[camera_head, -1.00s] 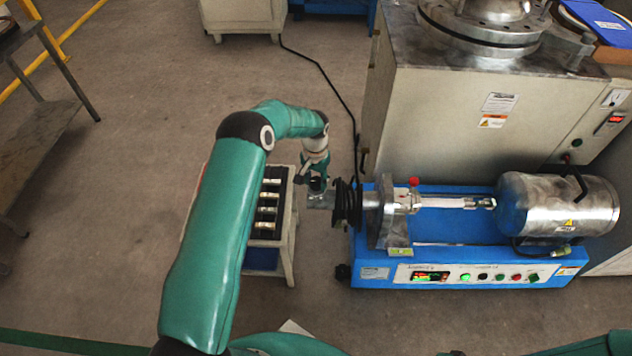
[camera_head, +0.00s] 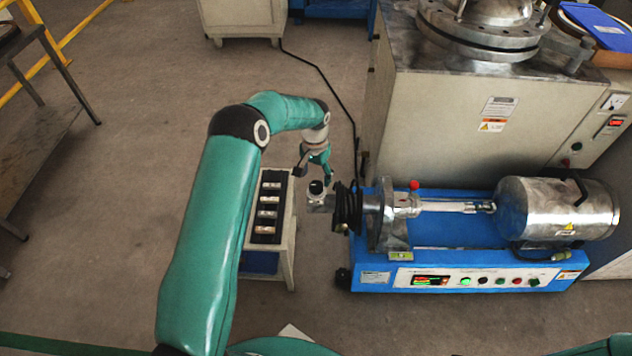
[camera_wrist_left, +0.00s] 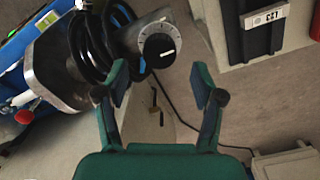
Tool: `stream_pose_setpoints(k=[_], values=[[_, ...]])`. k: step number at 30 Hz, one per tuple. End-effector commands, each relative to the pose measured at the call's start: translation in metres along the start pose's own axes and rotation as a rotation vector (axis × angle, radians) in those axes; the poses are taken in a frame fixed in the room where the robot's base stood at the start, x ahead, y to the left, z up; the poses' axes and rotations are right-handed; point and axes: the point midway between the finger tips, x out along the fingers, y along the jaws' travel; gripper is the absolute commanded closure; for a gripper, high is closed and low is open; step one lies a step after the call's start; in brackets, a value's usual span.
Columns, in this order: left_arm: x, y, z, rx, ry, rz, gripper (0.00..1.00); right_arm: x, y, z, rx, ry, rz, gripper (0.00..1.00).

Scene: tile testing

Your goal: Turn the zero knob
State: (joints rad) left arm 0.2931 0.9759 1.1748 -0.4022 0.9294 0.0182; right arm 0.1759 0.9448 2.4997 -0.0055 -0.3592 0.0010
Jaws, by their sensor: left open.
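The zero knob (camera_head: 316,187) is a small black knob at the left end of the blue machine (camera_head: 430,276). In the left wrist view the knob (camera_wrist_left: 158,45) is a black dial with a white pointer mark and a pale graduated ring, set on a grey metal block. My left gripper (camera_head: 315,172) is open and empty, just above and beyond the knob in the head view. In the left wrist view the fingers (camera_wrist_left: 161,82) are spread apart, with the knob ahead of them and nothing between them. My right gripper is not in view.
Black coiled hose (camera_head: 347,207) sits right beside the knob. A white cart (camera_head: 285,225) with a black tray of labelled samples (camera_head: 267,207) stands to the left. A large grey cabinet (camera_head: 430,120) rises behind the machine.

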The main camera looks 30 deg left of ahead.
Motion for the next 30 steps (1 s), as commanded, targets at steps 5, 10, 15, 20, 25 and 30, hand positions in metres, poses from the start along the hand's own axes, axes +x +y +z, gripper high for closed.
stream_pose_setpoints(k=[5,10,15,20,25,30], values=[[-0.038,0.001,-0.001,0.000,0.003,0.001,0.32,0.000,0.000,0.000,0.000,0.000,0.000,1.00],[-0.062,0.000,-0.001,0.001,0.001,0.000,0.32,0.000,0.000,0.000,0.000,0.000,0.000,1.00],[-0.073,0.001,0.000,0.001,-0.001,0.001,0.32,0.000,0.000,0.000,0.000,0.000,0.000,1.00],[-0.074,0.001,0.000,0.001,-0.001,0.001,0.32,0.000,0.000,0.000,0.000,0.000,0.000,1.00],[-0.073,0.001,0.000,0.001,-0.001,0.001,0.32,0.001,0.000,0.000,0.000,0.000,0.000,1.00],[-0.073,0.001,0.000,0.002,-0.001,0.001,0.32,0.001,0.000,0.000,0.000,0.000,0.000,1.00]])
